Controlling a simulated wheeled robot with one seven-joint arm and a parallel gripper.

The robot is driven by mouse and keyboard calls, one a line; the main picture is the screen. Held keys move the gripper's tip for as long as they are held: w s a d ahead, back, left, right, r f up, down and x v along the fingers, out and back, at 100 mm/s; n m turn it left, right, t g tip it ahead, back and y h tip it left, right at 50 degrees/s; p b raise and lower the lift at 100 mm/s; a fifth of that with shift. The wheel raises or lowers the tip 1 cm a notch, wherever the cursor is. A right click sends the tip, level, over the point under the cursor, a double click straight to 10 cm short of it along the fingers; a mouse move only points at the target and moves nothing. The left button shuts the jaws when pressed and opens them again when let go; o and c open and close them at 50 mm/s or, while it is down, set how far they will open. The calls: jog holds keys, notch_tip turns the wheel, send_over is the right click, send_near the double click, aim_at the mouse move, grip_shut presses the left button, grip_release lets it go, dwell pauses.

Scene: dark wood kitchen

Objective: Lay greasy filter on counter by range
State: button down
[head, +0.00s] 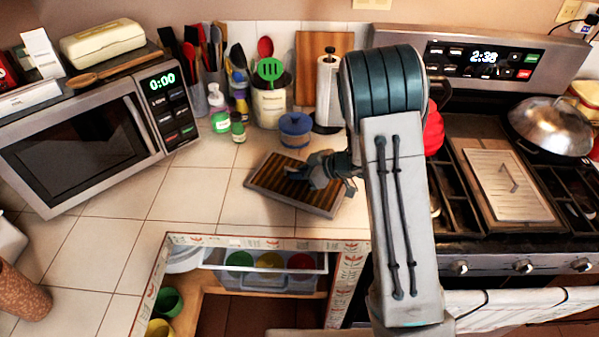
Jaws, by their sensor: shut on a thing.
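The greasy filter (270,178) is a flat rectangular panel with a grey metal frame and brown slats. It is at the tiled counter (205,192), left of the range (478,262), near the counter's front corner. It lies nearly flat and appears to rest on the tiles, though I cannot tell whether its whole underside touches. My gripper (312,178) is over the filter's right part and shut on it. My arm hides part of the range and the area just right of the filter.
Utensil crocks (269,106) and a paper towel roll (328,95) stand farther back. A microwave (85,142) is at left. Tiles left of the filter are clear. An open drawer (265,275) sits below.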

jog(key=shift+f, duration=0.1)
jog(key=c, duration=1.9)
grip_release()
jog(key=shift+f, duration=0.1)
jog(key=o, duration=0.4)
